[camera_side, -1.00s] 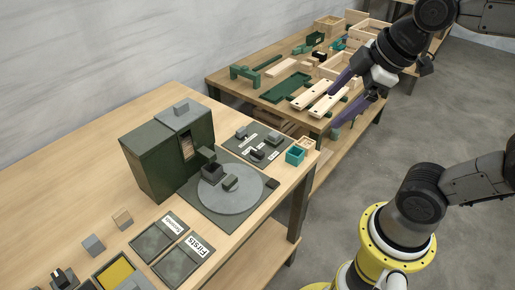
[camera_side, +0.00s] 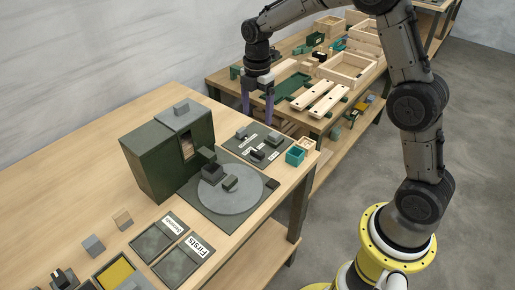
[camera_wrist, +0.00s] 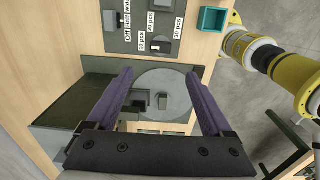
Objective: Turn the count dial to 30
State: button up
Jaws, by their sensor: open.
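The count dial (camera_wrist: 161,47) is a small dark knob on a dark green panel (camera_wrist: 122,44), with labels 10, 20 and 30 pcs around it in the wrist view. The 10 label lies on its left, the 20 label above left and the 30 label above right. I cannot tell clearly which label it points to. The dial also shows in the side view (camera_side: 257,155).
A second knob (camera_wrist: 110,19) sits on the panel beside an Off/Half label strip. A teal box (camera_side: 295,156) stands right of the panel. A grey round plate (camera_side: 232,192) and a tall dark green cabinet (camera_side: 150,168) stand nearby.

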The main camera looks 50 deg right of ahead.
aim_at(258, 151)
notch_tip(258, 151, down, 14)
jog(key=shift+f, duration=0.1)
dwell(0.5)
grip_shut()
dwell(0.3)
